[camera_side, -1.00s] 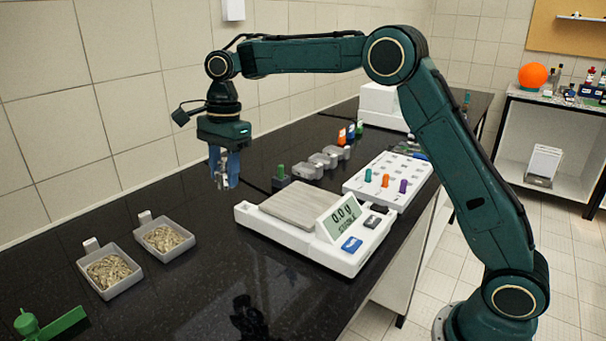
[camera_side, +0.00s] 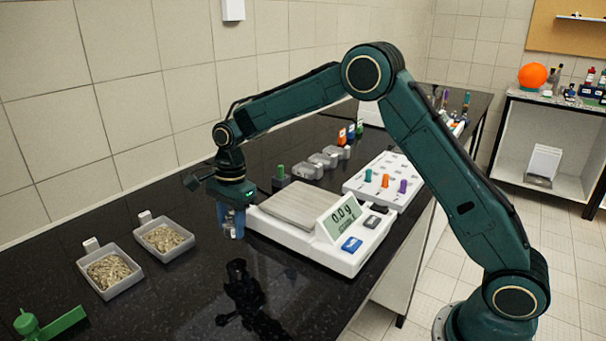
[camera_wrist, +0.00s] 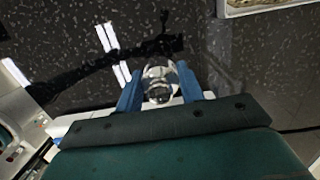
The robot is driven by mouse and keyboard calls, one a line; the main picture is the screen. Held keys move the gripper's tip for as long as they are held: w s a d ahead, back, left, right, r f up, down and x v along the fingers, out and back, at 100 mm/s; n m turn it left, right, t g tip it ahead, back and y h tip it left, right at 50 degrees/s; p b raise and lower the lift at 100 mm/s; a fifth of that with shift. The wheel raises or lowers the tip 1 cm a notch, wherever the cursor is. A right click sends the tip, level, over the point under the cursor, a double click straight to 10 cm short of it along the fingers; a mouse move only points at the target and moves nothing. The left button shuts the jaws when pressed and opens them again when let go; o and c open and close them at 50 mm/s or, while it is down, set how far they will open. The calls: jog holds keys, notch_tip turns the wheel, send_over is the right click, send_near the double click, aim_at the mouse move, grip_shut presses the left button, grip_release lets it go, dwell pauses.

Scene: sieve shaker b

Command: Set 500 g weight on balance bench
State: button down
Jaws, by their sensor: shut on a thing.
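My gripper (camera_side: 233,222) points down at the left edge of the balance, low over the black bench (camera_side: 190,290). It is shut on a shiny metal weight; the weight (camera_wrist: 159,72) shows between the two blue fingers in the wrist view. In the side view the fingers mostly hide the weight, and I cannot tell whether it touches the bench. No marking on it is readable. The white balance (camera_side: 290,236) has a bare grey pan (camera_side: 297,204) and reads 0.0 g.
Two grey trays (camera_side: 128,287) of pale pieces lie left of my gripper. A green-knobbed item (camera_side: 281,172) and several grey blocks (camera_side: 308,167) stand behind the balance. A white rack (camera_side: 362,196) with coloured pegs is to its right.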

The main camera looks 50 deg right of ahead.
aim_at(233, 237)
jog(key=shift+f, duration=2.05)
jog(key=shift+f, duration=0.1)
jog(key=c, duration=0.9)
grip_release()
jog(key=shift+f, duration=0.1)
jog(key=r, duration=0.4)
jog(key=d+r, duration=0.1)
jog(key=r, duration=0.7)
jog(key=shift+d, duration=0.25)
jog(key=shift+r, duration=0.1)
